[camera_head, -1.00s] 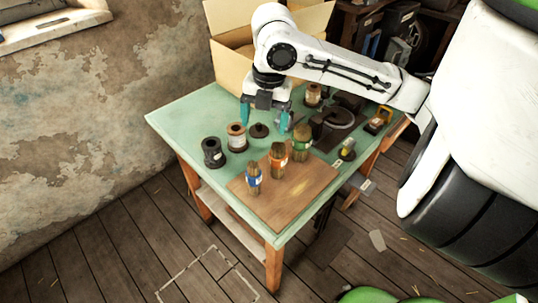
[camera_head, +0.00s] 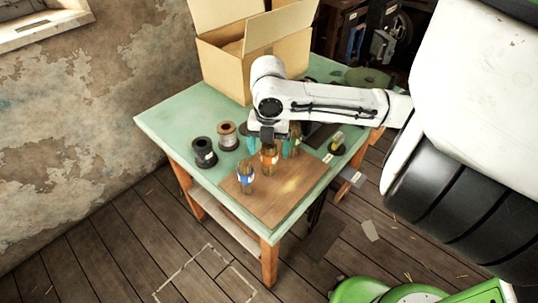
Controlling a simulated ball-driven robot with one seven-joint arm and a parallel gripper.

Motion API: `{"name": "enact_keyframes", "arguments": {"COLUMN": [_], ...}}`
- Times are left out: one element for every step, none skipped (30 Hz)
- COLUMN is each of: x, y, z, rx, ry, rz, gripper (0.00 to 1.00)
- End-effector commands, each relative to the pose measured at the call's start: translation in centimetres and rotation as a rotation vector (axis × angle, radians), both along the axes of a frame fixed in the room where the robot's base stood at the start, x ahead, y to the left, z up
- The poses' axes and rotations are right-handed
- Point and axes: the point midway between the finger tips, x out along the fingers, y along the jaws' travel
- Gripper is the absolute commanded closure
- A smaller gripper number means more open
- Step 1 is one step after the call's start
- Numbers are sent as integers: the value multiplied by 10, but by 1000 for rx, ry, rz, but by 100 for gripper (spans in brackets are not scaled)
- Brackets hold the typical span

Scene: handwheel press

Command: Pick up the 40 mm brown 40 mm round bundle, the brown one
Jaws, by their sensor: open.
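Three upright round bundles of brown bristles or sticks stand on the wooden board, told apart by their bands. One has a blue and white band (camera_head: 245,178), one an orange-brown band (camera_head: 269,162), and one behind a green band (camera_head: 295,138). The orange-brown one looks most like the brown bundle, but I cannot be sure. My gripper (camera_head: 268,147) points down with its teal fingers apart, above or just behind the orange-brown bundle. Its fingers cover part of the green-banded bundle. I cannot tell whether they touch anything.
A black spool (camera_head: 204,153) and a copper-coloured spool (camera_head: 228,137) stand left on the green table (camera_head: 175,115). An open cardboard box (camera_head: 225,70) stands at the back. The front of the wooden board (camera_head: 268,205) is clear.

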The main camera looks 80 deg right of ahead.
Motion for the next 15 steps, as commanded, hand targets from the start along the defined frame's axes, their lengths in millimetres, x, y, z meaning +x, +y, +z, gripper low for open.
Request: {"name": "enact_keyframes", "arguments": {"x": [0,0,0,0,0,0,0,0,0,0,0,0,0,0,0], "y": [0,0,0,0,0,0,0,0,0,0,0,0,0,0,0], "z": [-4,-7,-8,-9,-10,-10,-10,-10,-10,-10,-10,-10,-10,-10,-10], "rx": [1,1,0,0,0,-1,-1,-1,-1,-1,-1,-1,-1,-1,-1], "ry": [0,0,0,-1,-1,-1,-1,-1,-1,-1,-1,-1,-1,-1,-1], "rz": [-1,-1,-1,0,0,0,0,0,0,0,0,0,0,1,1], "gripper": [16,16,16,16,16,16,16,16,16,16,18,22,25,28,31]}}
